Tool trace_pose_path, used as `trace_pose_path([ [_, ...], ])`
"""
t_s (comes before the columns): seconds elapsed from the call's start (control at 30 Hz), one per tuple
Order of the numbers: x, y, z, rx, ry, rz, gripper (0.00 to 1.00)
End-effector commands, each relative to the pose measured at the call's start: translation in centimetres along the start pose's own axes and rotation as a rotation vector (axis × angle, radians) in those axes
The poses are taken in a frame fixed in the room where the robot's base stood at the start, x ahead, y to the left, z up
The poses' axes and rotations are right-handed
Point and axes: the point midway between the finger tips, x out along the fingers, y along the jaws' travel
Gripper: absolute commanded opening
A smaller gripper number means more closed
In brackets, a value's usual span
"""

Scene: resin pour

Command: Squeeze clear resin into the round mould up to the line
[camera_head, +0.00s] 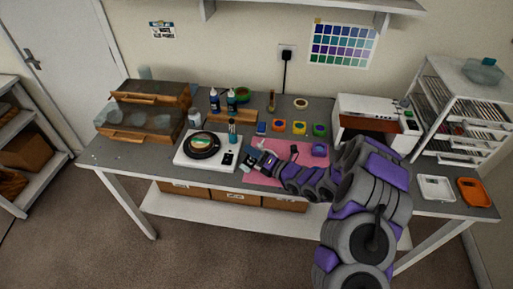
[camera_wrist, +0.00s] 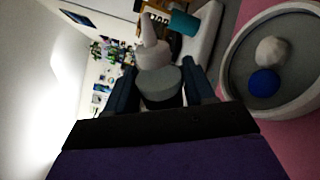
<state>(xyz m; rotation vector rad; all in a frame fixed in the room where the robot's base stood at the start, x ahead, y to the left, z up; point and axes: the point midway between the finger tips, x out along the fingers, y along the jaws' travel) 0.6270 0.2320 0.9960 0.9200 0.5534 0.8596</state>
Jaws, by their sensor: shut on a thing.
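My gripper (camera_wrist: 160,88) is shut on a pale squeeze bottle (camera_wrist: 151,55) with a tapered nozzle, seen in the wrist view between the two dark fingers. In the head view my gripper (camera_head: 252,160) is at the left end of the pink mat, beside the white scale-like base (camera_head: 182,158). A dark round piece (camera_head: 202,145), possibly the round mould, sits on that base, left of my gripper. Its fill line is too small to see. The nozzle appears clear of the round piece. No resin stream shows.
Beside the gripper in the wrist view is a pale round dish (camera_wrist: 232,95) holding a white and a blue lump. A teal cylinder (camera_wrist: 184,23) stands near the white base. Dark bottles (camera_head: 214,99), small coloured pots (camera_head: 299,127) and a wooden-framed case (camera_head: 140,118) stand farther back.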

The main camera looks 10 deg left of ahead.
Motion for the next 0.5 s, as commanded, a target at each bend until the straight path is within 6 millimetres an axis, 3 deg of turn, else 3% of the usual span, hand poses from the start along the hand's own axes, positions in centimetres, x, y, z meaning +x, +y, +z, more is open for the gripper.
trace_pose_path([
  [0.5, 0.1, -1.8, -2.0, 0.378, 0.025, -0.001, 0.4],
])
